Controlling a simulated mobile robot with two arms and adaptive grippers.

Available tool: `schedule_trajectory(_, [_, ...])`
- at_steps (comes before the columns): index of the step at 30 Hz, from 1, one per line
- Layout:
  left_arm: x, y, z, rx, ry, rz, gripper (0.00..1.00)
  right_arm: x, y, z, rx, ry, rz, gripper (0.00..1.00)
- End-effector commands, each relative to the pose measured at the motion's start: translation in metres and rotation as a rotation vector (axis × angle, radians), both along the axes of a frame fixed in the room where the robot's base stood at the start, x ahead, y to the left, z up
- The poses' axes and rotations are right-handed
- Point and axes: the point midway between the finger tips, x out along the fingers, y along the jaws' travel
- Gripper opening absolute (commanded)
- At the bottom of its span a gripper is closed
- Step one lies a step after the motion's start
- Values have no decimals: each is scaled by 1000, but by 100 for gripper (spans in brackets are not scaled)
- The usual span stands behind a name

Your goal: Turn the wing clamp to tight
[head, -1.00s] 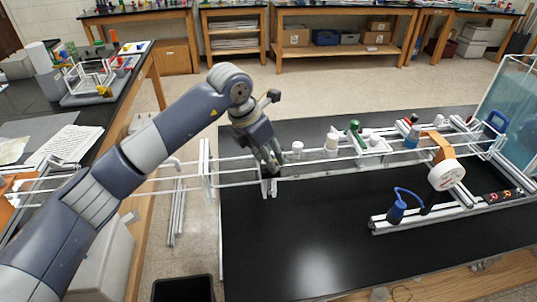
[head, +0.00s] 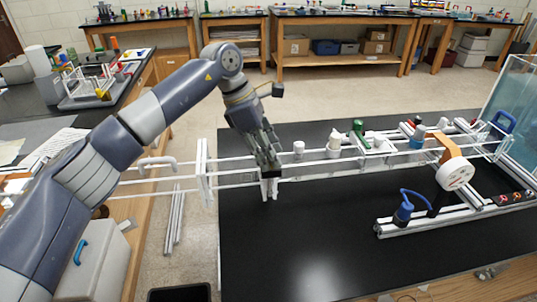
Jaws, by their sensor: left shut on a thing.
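My left gripper (head: 272,165) comes down from above onto the extrusion frame (head: 330,163) at the left part of the black bench. Its fingers are shut on a small part at the rails, which I take to be the wing clamp; the fingers hide most of it, so its angle cannot be read. A pale bracket with short legs (head: 269,188) shows just below the fingertips, on the lower rail. My right gripper is not in view.
White fittings (head: 299,149), a green-topped piece (head: 358,130) and a blue bottle (head: 416,138) stand along the frame to the right. A round white dial (head: 455,174) on an orange bracket and a blue-handled part (head: 404,211) sit farther right. The bench front is clear.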

Motion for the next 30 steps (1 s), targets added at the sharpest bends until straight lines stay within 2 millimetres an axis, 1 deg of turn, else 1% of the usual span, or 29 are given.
schedule_trajectory(6, [1, 0, 1, 1, 0, -159, 14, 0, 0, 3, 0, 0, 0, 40])
schedule_trajectory(12, [2, -1, 1, 2, -2, -262, 14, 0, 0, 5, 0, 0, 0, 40])
schedule_trajectory(21, [2, -1, 1, 1, -2, -330, 14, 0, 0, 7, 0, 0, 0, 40])
schedule_trajectory(30, [2, 0, 0, 1, -2, -336, 14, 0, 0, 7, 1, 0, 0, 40])
